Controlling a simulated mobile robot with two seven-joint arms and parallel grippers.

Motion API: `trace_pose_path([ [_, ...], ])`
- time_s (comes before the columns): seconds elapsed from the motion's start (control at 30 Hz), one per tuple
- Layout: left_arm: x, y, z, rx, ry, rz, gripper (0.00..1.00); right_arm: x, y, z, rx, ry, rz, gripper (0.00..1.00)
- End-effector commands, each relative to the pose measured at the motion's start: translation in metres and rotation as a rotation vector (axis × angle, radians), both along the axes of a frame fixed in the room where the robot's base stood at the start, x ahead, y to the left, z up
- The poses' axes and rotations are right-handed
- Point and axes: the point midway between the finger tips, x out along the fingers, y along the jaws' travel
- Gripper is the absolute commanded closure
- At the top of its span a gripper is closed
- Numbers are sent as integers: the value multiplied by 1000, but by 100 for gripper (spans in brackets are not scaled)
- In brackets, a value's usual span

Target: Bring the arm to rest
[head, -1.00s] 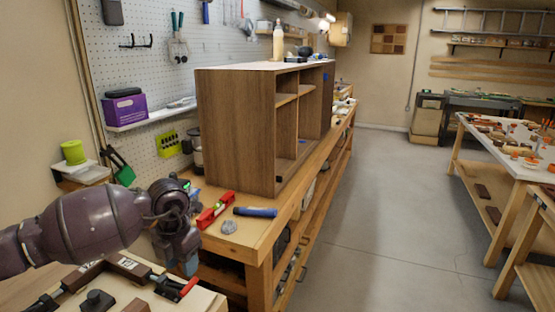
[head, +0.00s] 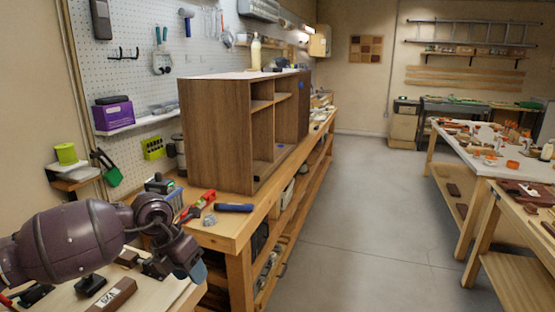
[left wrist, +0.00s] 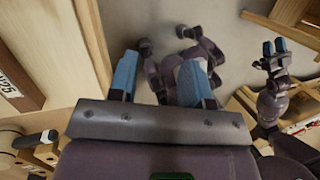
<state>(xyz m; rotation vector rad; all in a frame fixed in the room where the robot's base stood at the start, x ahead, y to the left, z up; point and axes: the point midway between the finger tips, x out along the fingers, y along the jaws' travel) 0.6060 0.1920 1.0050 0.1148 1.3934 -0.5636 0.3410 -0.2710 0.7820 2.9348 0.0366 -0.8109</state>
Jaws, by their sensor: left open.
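My left gripper (head: 192,268) hangs fingers down at the lower left of the head view, beside the front corner of the workbench. In the left wrist view its two blue fingers (left wrist: 160,78) stand apart with nothing between them. Below them are the grey floor and parts of my own body. My right gripper (left wrist: 274,50) shows small at the upper right of the left wrist view, with blue fingertips; its jaw gap is too small to judge. It is not in the head view.
A brown open-shelved cabinet (head: 217,135) stands on the wooden workbench (head: 226,232). A red tool (head: 198,205) and a blue-handled tool (head: 234,208) lie near its front corner. A light-topped table (head: 120,300) with clamps is under my left arm. The floor (head: 345,230) to the right is clear.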

Motion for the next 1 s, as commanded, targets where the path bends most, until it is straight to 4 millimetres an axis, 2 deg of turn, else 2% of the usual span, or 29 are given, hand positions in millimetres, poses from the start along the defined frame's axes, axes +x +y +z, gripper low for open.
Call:
trace_pose_path([
  [0.13, 2, -46, 33, -278, -51, -33, 56, 8, 4, 4, 8, -19, 1, 57],
  [0.3, -3, -106, 83, -683, -79, -18, 56, 4, 2, 0, 5, -9, 0, 57],
  [0.4, -8, -130, 106, -931, -63, 49, 56, 0, 0, -6, 2, 5, 1, 57],
  [0.5, -9, -140, 124, -1169, -29, 168, 56, -4, -1, -10, -2, 15, 1, 57],
  [0.63, -3, -135, 132, -1452, 42, 407, 56, -9, -3, -13, -6, 25, 0, 57],
  [0.73, 3, -119, 123, -1610, 106, 620, 56, -12, -5, -16, -9, 32, 0, 57],
  [0.87, 7, -92, 96, -1749, 197, 910, 56, -14, -5, -20, -9, 37, 0, 57],
  [1.0, 3, -61, 53, -1832, 304, 1225, 56, -15, -5, -23, -9, 42, -2, 57],
])
